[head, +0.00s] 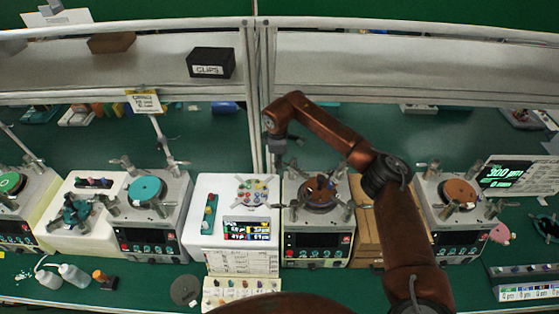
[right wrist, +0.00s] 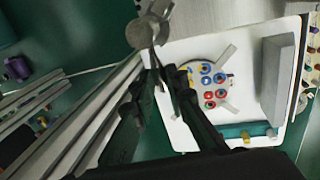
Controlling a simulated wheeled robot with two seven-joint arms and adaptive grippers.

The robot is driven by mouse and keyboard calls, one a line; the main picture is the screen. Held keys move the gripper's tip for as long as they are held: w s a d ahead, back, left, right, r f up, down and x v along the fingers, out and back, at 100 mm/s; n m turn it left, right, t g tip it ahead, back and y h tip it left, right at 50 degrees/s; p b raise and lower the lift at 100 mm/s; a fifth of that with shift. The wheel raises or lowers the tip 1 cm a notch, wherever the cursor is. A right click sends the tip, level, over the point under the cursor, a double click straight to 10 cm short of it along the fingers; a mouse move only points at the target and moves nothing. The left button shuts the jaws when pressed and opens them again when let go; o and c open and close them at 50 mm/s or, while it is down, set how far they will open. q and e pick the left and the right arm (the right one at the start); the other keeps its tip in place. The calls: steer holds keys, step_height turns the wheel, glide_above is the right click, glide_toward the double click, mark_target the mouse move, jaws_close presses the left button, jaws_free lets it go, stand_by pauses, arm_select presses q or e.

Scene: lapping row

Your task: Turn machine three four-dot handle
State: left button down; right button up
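Several lapping machines stand in a row in the head view. The one right of centre (head: 318,240) has a brown plate (head: 319,192) with grey handles around it. My right gripper (head: 275,148) hangs down at its back left, close to the back-left handle (head: 293,167). In the right wrist view, the dark fingers (right wrist: 158,70) converge at a grey round-headed handle (right wrist: 148,32). The tips nearly meet at its stem, but I cannot tell whether they grip it. Dot marks on the handles are too small to read. My left gripper is out of view.
A white unit (head: 215,190) with a disc of coloured pieces stands left of that machine. Another machine with a teal plate (head: 146,190) is farther left, one with a brown plate (head: 459,193) to the right. Shelf posts (head: 262,90) rise behind the gripper.

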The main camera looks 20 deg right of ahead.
steer(key=o, duration=0.4)
steer(key=shift+r, duration=0.1)
steer(key=r, duration=0.4)
steer(key=s+r, duration=0.1)
steer(key=r, duration=0.2)
steer(key=s+r, duration=0.1)
steer(key=r, duration=0.3)
steer(key=shift+s+a+r, duration=0.1)
steer(key=shift+a+r, duration=0.2)
steer(key=shift+a, duration=0.05)
